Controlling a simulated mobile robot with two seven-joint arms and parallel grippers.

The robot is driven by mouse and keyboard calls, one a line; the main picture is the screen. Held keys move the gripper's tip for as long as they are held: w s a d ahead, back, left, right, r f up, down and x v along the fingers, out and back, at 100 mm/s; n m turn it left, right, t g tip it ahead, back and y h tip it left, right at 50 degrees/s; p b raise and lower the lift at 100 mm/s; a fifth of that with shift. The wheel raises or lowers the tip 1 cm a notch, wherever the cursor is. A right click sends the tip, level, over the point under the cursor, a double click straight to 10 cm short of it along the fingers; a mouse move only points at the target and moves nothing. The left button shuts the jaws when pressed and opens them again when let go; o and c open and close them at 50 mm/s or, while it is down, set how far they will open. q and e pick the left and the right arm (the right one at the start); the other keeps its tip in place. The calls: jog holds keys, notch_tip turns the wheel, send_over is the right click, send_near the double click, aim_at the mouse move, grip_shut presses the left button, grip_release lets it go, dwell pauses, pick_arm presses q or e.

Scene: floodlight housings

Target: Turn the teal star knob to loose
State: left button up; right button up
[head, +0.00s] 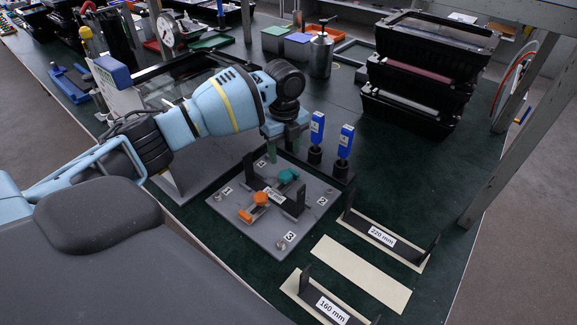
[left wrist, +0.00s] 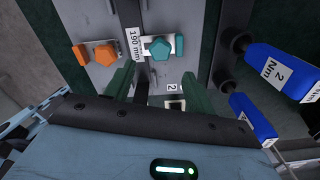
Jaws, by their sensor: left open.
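The teal star knob (head: 288,175) sits on a grey plate (head: 312,210), near the plate's back corner. In the left wrist view the teal knob (left wrist: 160,48) is at top centre, with a teal bar beside it. My left gripper (head: 271,151) points down just behind and left of the knob. In the left wrist view its two green fingers (left wrist: 160,88) are spread apart with nothing between them, and the knob lies beyond their tips. An orange knob (head: 260,198) stands on the same plate; it also shows in the left wrist view (left wrist: 105,54). My right gripper is not in view.
Two blue torque drivers (head: 317,128) (head: 345,142) stand upright close to the gripper's right. Dark upright brackets flank the knobs. Fixtures labelled 220 mm (head: 385,239) and 160 mm (head: 331,310) lie in front. Stacked black crates (head: 428,75) are at back right.

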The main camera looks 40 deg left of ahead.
aim_at(285, 173)
pick_arm(q)
jog(key=shift+s+f, duration=0.1)
jog(key=shift+f, duration=0.35)
notch_tip(285, 173, down, 6)
jog(key=shift+r, duration=0.1)
jog(key=shift+f, duration=0.55)
